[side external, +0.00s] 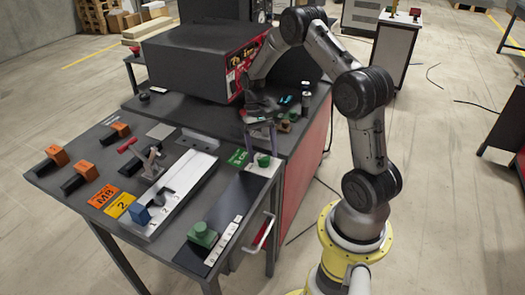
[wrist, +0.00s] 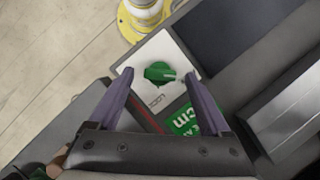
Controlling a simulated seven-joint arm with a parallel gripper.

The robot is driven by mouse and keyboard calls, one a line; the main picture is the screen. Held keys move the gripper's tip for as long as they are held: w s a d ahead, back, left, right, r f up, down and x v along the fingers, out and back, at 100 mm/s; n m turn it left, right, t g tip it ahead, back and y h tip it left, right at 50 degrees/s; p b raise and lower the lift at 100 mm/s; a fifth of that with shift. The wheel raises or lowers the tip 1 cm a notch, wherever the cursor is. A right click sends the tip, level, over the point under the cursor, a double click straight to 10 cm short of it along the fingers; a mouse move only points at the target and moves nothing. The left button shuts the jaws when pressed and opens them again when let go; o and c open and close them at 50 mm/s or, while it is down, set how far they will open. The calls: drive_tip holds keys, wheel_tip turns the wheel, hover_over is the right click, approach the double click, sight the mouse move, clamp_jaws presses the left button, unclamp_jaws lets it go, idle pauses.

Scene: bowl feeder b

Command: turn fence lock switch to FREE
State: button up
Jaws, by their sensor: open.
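A green rotary knob (side external: 263,160), likely the fence lock switch, sits on a white plate (side external: 270,170) at the right edge of the dark bench. In the wrist view the green knob (wrist: 160,72) has a pale line on its grip, pointing roughly sideways. My gripper (side external: 262,150) points down at the knob. In the wrist view my gripper (wrist: 159,76) is open, its two purple fingers on either side of the knob, with visible gaps. I cannot tell its exact height over the knob.
A green label card (side external: 239,157) lies left of the plate. A black box machine (side external: 195,60) stands behind.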

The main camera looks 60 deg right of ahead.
drive_tip(key=shift+r, duration=0.1)
drive_tip(key=v, duration=1.3)
drive_tip(key=shift+r, duration=0.35)
